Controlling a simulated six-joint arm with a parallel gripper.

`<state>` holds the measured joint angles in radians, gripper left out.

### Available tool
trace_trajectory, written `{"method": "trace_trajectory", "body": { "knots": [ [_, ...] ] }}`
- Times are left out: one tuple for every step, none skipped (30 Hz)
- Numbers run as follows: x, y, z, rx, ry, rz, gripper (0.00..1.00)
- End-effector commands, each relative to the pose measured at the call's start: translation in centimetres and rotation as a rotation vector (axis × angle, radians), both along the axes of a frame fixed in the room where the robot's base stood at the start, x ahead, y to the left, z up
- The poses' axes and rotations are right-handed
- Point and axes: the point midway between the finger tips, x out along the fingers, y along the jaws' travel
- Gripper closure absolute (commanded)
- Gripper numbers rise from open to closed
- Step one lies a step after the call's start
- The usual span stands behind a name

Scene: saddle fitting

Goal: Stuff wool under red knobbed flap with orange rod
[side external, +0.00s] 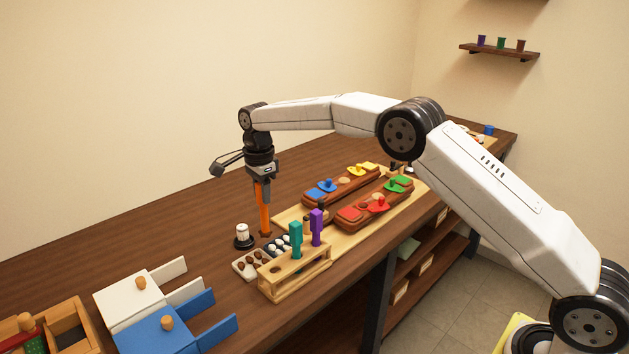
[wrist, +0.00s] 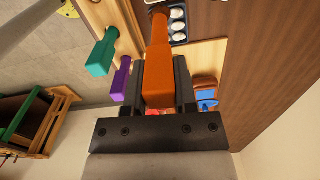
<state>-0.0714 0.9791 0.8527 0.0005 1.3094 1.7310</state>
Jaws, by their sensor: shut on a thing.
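My gripper (side external: 261,178) is shut on the upright orange rod (side external: 264,208). The rod also fills the middle of the wrist view (wrist: 160,70), between both fingers. Its lower end is near the left end of the light board, behind the tufts; I cannot tell whether it touches anything. The red knobbed flap (side external: 378,206) lies on the front brown leather panel (side external: 352,224), right of the rod and well apart from it. White tufts (side external: 279,244) that look like wool sit in a dark tray. Brown lumps (side external: 248,264) sit in a pale tray beside it.
A wooden rack (side external: 295,277) holds a teal rod (side external: 296,238) and a purple rod (side external: 316,228) in front. The back panel (side external: 315,204) carries blue and yellow flaps. A white-topped black holder (side external: 242,236) stands left. White and blue boxes (side external: 165,335) are front left.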

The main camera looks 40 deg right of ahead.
Motion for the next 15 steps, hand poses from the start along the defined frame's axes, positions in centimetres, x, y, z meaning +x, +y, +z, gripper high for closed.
{"method": "trace_trajectory", "body": {
  "knots": [
    [0.1,-1.9,0.3,0.000,-0.002,-0.025,1.00],
    [0.2,-2.9,0.4,0.000,-0.002,-0.037,1.00],
    [0.2,-4.2,0.5,0.000,-0.002,-0.055,1.00],
    [0.1,-5.3,0.6,0.000,-0.002,-0.069,1.00],
    [0.1,-6.3,0.8,0.000,-0.001,-0.082,1.00],
    [0.0,-7.8,0.9,0.000,-0.001,-0.101,1.00],
    [0.0,-8.8,1.0,0.000,-0.001,-0.114,1.00],
    [-0.1,-9.8,1.2,0.000,-0.001,-0.128,1.00],
    [-0.3,-11.2,1.3,0.000,-0.001,-0.146,1.00],
    [-0.4,-12.2,1.5,0.000,-0.001,-0.159,1.00],
    [-0.6,-13.3,1.6,0.000,-0.002,-0.172,1.00],
    [-0.8,-14.7,1.7,0.000,-0.002,-0.190,1.00],
    [-1.0,-15.7,1.9,0.000,-0.002,-0.204,1.00],
    [-1.2,-16.7,2.0,0.000,-0.002,-0.218,1.00],
    [-1.5,-18.1,2.1,0.000,-0.002,-0.236,1.00]
  ]
}}
